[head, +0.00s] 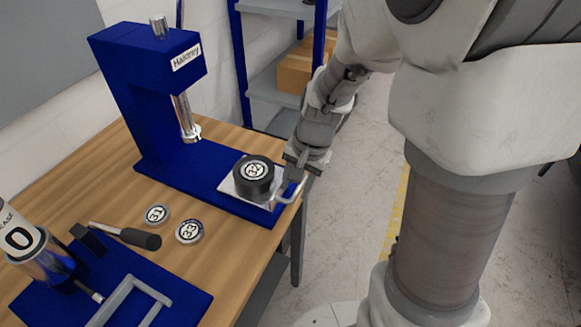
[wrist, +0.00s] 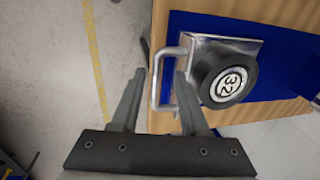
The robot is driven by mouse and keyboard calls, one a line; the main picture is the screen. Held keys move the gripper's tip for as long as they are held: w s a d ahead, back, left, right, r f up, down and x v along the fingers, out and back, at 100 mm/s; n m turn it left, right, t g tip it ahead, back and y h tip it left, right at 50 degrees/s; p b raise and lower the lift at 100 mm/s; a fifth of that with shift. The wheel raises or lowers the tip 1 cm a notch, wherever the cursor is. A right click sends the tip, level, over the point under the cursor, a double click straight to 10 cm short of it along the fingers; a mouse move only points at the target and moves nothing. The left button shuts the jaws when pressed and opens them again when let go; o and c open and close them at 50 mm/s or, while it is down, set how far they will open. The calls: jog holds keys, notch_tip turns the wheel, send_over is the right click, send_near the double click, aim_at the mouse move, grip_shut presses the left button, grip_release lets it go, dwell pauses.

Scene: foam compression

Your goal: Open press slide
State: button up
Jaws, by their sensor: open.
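The blue press (head: 150,80) labelled "Haloney" stands on the table, its metal ram (head: 186,118) pointing down. The slide is a silver plate (head: 229,184) at the front end of the press's blue base, clear of the ram. My gripper (head: 293,168) is at the handle. In the wrist view, my open gripper (wrist: 160,74) has one finger on each side of the handle bar (wrist: 156,92); contact is unclear.
Another blue device (head: 180,300) stands at the front left. A shelf with boxes (head: 296,72) is behind. Open floor lies right of the table.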

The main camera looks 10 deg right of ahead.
notch_tip(320, 180, up, 17)
jog(key=s+d+p, duration=0.2)
jog(key=p, duration=0.1)
jog(key=shift+d, duration=0.3)
jog(key=shift+s, duration=0.1)
jog(key=s+r+n+t+h, duration=0.1)
jog(key=s+r+n+t, duration=0.2)
jog(key=s+n, duration=0.4)
jog(key=shift+s+a+n+t+h, duration=0.2)
jog(key=shift+s+n+t+h, duration=0.3)
jog(key=shift+s, duration=1.45)
dwell(0.5)
